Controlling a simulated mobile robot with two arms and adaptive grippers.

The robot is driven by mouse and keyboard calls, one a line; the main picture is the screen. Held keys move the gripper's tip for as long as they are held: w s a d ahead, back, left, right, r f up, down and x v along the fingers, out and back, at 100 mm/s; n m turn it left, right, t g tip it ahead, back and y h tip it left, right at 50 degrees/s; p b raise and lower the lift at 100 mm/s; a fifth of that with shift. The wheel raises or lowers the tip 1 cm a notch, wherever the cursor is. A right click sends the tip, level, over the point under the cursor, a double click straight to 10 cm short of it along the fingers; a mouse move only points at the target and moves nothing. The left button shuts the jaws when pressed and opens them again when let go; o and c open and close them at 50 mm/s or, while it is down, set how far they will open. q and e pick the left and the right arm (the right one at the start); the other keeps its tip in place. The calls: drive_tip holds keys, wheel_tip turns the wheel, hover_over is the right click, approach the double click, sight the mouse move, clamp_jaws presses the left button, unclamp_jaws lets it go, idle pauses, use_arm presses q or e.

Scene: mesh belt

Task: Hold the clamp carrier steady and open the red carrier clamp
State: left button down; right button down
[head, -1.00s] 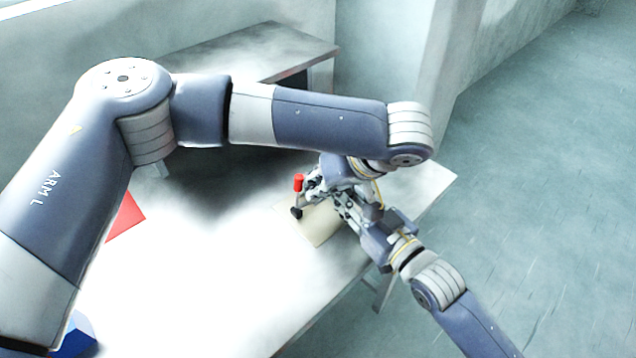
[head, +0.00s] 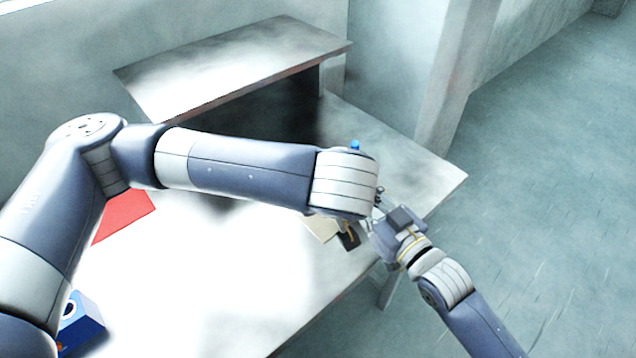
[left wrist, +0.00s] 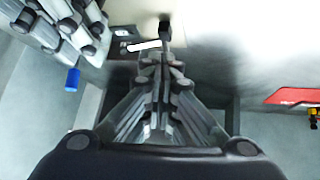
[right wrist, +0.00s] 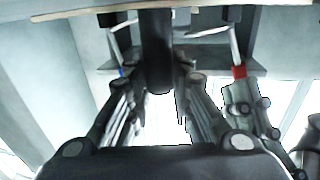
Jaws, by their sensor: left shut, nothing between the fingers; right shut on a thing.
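The clamp carrier shows as a beige plate (head: 322,228) near the table's edge, partly hidden by my left arm. My right gripper (right wrist: 160,85) is shut on the carrier's dark upright post (right wrist: 157,45). The red carrier clamp (right wrist: 238,71) shows in the right wrist view as a red tip on a slanted white lever. A blue-tipped lever (right wrist: 121,72) is on the other side of the post. My left gripper (left wrist: 158,88) is shut and empty. Its fingers are close to the red tip; I cannot tell whether they touch. My left arm hides the red clamp in the head view.
A red sheet (head: 126,214) and a blue box (head: 82,325) lie on the left of the white table (head: 200,290). A raised grey shelf (head: 230,70) stands at the back. Both grippers are close together near the right edge.

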use_arm(q)
drive_tip(key=shift+t+h, duration=0.3)
drive_tip(key=shift+t, duration=0.1)
drive_tip(key=shift+s+a+f, duration=0.5)
drive_tip(key=shift+s+a, duration=0.2)
drive_tip(key=shift+s+a+f, duration=0.5)
drive_tip(key=shift+s+a, duration=0.15)
drive_tip(key=shift+a, duration=0.05)
drive_tip(key=shift+s+a, duration=0.15)
drive_tip(key=shift+s+a+r, duration=0.25)
drive_tip(key=shift+s+a, duration=0.15)
drive_tip(key=shift+a, duration=0.05)
drive_tip(key=v, duration=1.2)
